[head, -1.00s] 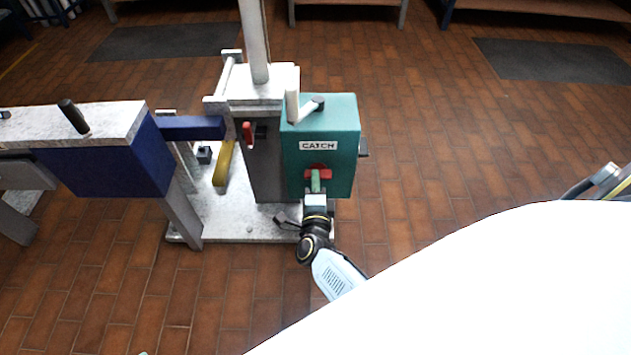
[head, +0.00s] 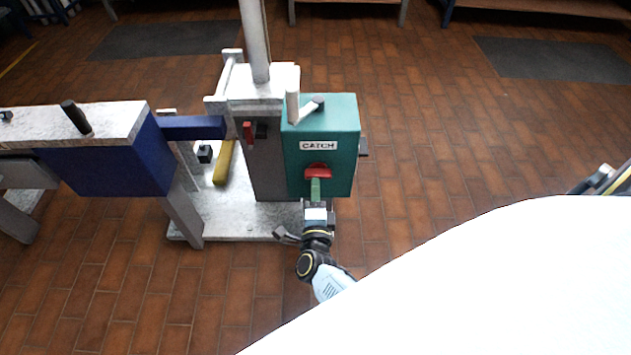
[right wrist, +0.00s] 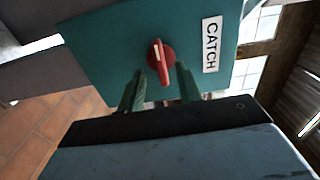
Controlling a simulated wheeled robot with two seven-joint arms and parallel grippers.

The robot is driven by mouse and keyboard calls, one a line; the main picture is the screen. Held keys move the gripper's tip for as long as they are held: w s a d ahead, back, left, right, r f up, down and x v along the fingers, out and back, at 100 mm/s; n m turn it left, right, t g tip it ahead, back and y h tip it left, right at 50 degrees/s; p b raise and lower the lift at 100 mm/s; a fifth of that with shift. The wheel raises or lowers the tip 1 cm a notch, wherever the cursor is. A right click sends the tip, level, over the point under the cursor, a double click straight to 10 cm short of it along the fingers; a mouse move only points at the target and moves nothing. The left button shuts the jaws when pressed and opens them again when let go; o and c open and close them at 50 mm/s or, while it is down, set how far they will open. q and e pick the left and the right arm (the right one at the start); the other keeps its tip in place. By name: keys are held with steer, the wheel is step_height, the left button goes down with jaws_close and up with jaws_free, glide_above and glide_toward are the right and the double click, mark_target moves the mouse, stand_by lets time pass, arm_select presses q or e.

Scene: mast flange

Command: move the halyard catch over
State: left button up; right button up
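The teal box (head: 343,125) with a CATCH label (head: 318,145) carries a red catch knob (head: 318,170) on its front. In the right wrist view the knob (right wrist: 160,57) has a straight grip with a white line, lying along its round base. The CATCH label (right wrist: 211,45) runs sideways there. My right gripper (head: 315,190) is just below and in front of the knob. Its two fingers (right wrist: 161,92) are apart, one on each side of the knob's grip end, with visible gaps and nothing held. My left gripper is not in view.
A pale mast (head: 255,40) rises from the stand behind the box. A blue bar (head: 190,127), a red lever (head: 248,132) and a yellow handle (head: 223,163) are to the left. A white lever (head: 307,110) sits on top.

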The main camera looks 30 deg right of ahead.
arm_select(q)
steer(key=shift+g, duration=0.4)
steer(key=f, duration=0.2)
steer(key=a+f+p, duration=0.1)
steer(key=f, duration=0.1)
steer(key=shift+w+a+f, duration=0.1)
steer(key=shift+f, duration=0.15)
arm_select(e)
steer(key=v, duration=0.9)
steer(key=shift+s, duration=0.35)
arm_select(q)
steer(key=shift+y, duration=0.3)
arm_select(e)
steer(key=shift+a, duration=0.15)
